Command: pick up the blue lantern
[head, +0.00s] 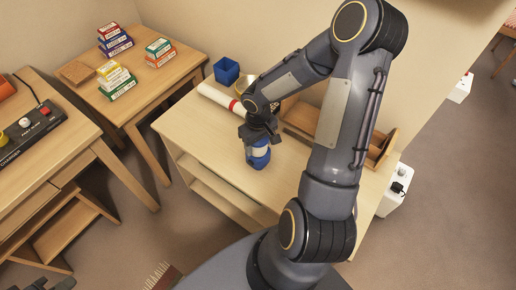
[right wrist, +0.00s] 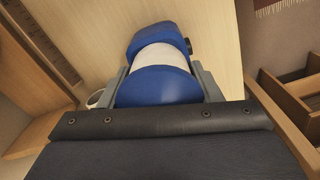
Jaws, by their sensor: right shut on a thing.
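The blue lantern (head: 258,157) has blue ends and a pale middle band. In the head view it is over the left part of the light wooden desk (head: 205,135). My right gripper (head: 259,143) reaches it from above and is shut on it. In the right wrist view the lantern (right wrist: 162,57) sits between the two grey fingers (right wrist: 158,90), its round blue end toward the camera. I cannot tell whether its far end touches the desktop. A dark part at the bottom left edge looks like my left gripper (head: 58,284); its fingers cannot be made out.
A blue square cup (head: 227,71) and a white roll with a red band (head: 221,99) are on the desk behind the lantern. A wooden organizer (head: 301,117) stands right, partly behind my arm. Side tables at left hold stacked boxes (head: 117,80) and a dark control panel (head: 30,130).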

